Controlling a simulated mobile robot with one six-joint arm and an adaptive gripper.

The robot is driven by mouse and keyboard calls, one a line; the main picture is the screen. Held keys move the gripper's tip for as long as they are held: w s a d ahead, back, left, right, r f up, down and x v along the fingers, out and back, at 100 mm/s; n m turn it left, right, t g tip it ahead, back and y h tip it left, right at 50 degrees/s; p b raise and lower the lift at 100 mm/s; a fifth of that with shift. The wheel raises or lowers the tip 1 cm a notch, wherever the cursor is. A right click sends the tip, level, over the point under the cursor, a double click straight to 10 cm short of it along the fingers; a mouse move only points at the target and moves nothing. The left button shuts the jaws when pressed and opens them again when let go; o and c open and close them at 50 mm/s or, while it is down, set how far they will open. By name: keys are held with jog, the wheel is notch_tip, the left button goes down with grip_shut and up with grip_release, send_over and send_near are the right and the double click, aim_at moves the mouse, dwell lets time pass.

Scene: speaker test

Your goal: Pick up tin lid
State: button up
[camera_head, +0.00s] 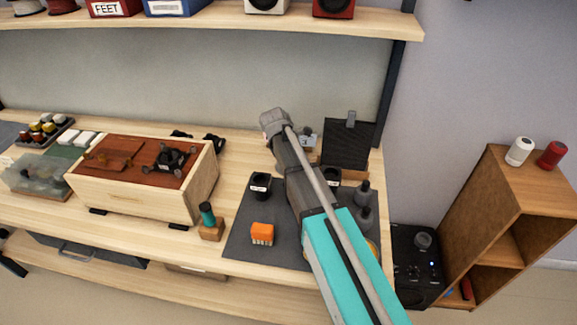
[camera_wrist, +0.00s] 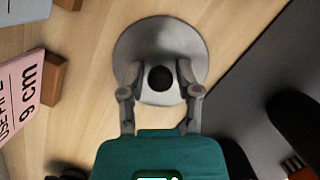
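The tin lid (camera_wrist: 160,38) is a round grey metal disc with a black knob (camera_wrist: 160,78) in its middle. In the wrist view it lies on the light wooden bench top. My gripper (camera_wrist: 159,72) is over the lid, with one finger on each side of the knob. The fingers are apart, with gaps between them and the knob, and they hold nothing. In the head view my arm covers the lid and the gripper fingers.
A pink card (camera_wrist: 24,96) marked 9 cm stands left of the lid, by a wooden block (camera_wrist: 54,78). A dark mat (camera_wrist: 262,82) lies to the right. In the head view, a black cup (camera_head: 260,186) and an orange block (camera_head: 262,234) sit left of my arm.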

grip_shut()
jog(key=shift+r, duration=0.2)
notch_tip(320, 180, up, 10)
jog(key=p, duration=1)
jog(key=shift+f, duration=0.2)
jog(key=shift+r, duration=0.1)
dwell(0.4)
